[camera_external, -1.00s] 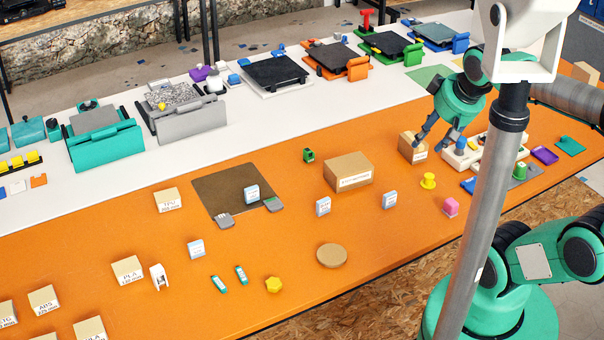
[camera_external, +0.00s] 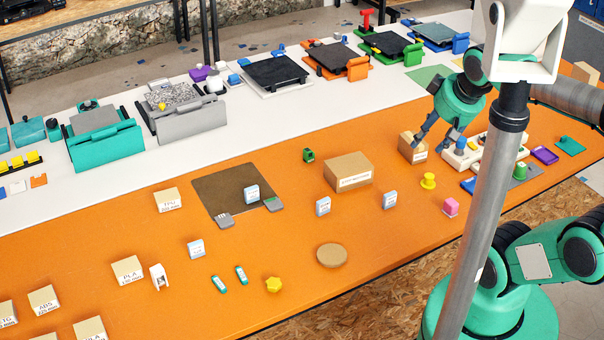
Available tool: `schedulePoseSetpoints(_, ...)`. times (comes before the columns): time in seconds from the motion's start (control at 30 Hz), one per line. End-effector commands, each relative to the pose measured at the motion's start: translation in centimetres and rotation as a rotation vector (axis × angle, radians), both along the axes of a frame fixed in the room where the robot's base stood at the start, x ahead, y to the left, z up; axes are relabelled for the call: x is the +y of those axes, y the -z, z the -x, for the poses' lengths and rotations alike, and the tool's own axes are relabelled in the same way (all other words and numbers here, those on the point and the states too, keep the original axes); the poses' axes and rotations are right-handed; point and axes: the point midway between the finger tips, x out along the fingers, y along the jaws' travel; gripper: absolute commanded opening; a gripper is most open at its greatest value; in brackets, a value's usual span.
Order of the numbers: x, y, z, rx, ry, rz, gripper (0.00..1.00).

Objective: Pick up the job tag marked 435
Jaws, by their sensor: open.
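Several small upright white-and-blue cards that look like job tags stand on the orange table top. One card (camera_external: 252,195) is on the brown mat, and another card (camera_external: 196,248) stands in front of it to the left. A third card (camera_external: 323,206) and one more card (camera_external: 390,200) are nearer the middle. Their print is too small to read, so I cannot tell which is 435. My gripper (camera_external: 428,144) is open at the right, beside a small cardboard box (camera_external: 412,150) and well away from the cards. I cannot tell whether it touches the box.
A larger cardboard box (camera_external: 348,172) and a yellow spool-like piece (camera_external: 428,181) stand near the cards. A white tray (camera_external: 460,155) with small parts lies by my gripper. A round brown disc (camera_external: 332,255) and two teal pieces lie toward the front. Printers (camera_external: 275,74) line the white strip behind.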

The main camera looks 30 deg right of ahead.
Motion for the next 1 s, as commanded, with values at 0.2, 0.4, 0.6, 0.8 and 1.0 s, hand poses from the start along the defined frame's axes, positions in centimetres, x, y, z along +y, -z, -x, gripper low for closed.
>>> schedulePoseSetpoints(0.2,0.0,0.0,-0.2,0.003,0.008,-0.003,0.45)
schedulePoseSetpoints(0.4,-0.4,0.3,-1.9,0.030,0.074,-0.032,0.45)
schedulePoseSetpoints(0.6,-1.5,1.4,-5.7,0.082,0.226,-0.091,0.45)
schedulePoseSetpoints(0.8,-3.0,3.7,-10.5,0.144,0.426,-0.161,0.45)
schedulePoseSetpoints(1.0,-4.9,7.2,-15.1,0.203,0.634,-0.224,0.45)
